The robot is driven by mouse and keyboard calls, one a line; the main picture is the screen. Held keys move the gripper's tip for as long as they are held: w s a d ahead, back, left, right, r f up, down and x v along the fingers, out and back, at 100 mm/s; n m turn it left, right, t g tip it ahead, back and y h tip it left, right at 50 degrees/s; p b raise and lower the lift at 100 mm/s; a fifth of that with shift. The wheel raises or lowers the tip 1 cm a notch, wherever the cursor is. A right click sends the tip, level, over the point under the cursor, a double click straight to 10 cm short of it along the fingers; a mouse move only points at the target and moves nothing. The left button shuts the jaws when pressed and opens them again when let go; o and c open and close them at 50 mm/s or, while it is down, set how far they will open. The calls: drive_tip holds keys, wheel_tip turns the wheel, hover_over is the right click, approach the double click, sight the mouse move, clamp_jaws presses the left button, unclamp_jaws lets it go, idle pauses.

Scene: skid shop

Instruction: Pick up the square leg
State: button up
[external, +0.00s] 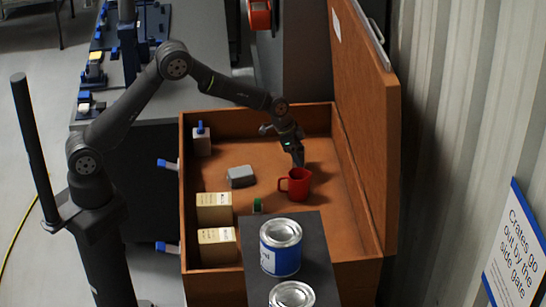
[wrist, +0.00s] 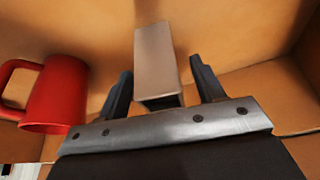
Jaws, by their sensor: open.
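The square leg (wrist: 155,55) is a plain beige-grey block with a square end. In the wrist view it lies between the two fingers of my gripper (wrist: 160,78), with gaps showing on both sides. My gripper is open, and its fingers straddle the block's near end without visible contact. In the external view my gripper (external: 297,156) points down into the brown crate (external: 187,165), and I cannot make out the leg there.
A red mug (external: 299,184) stands close to my gripper; it is at left in the wrist view (wrist: 58,95). The crate also holds a grey box (external: 241,176) and cream cartons (external: 214,208). The crate's raised lid (external: 362,110) stands at right. Blue-labelled cans (external: 281,247) stand in front.

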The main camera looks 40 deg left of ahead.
drive_tip(key=c, duration=1.1)
